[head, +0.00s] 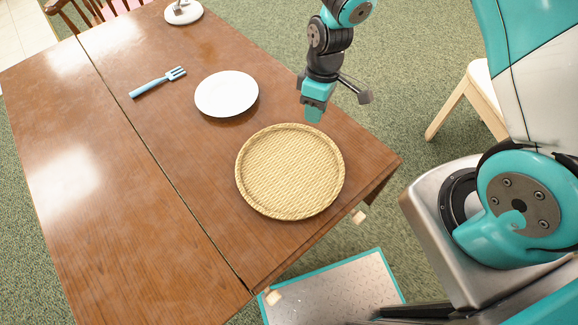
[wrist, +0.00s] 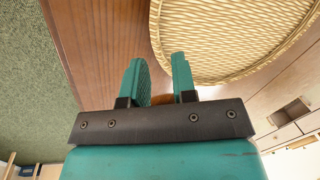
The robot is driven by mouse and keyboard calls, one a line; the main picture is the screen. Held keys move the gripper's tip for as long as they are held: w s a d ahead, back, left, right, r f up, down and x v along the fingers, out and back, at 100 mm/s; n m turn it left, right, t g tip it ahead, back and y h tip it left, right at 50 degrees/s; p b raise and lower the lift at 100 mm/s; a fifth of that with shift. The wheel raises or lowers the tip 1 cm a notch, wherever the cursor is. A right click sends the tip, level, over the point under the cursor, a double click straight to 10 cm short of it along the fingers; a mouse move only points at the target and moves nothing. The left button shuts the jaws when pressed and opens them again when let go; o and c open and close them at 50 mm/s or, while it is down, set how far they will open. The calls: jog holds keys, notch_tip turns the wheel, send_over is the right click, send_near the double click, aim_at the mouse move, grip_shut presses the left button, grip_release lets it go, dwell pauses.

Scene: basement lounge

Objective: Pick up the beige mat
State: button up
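The beige mat (head: 290,172) is round and woven, with a raised rim. It lies flat on the wooden table (head: 120,130), near the table's right edge. My gripper (head: 314,113) is above the table, just beyond the mat's far rim in the head view. In the wrist view the mat (wrist: 235,35) fills the upper right. There my gripper's two teal fingers (wrist: 160,78) stand apart with a narrow gap and nothing held between them. The right finger overlaps the mat's rim in that view; I cannot tell whether they touch.
A white plate (head: 227,94) lies just beyond the mat, to its upper left. A blue fork (head: 158,82) lies farther left, and a small white dish (head: 183,12) is at the far end. The table's left half is clear. A pale wooden chair (head: 470,98) stands at the right.

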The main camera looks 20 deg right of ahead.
aim_at(312, 131)
jog(key=shift+s+a+f+p, duration=0.1)
jog(key=shift+f+p, duration=0.05)
jog(key=shift+f, duration=0.85)
jog(key=shift+s+a+f+p, duration=0.15)
jog(key=shift+f, duration=0.85)
jog(key=shift+s+a+f+p, duration=0.1)
jog(key=shift+f+p, duration=0.05)
jog(key=shift+f, duration=0.85)
grip_shut()
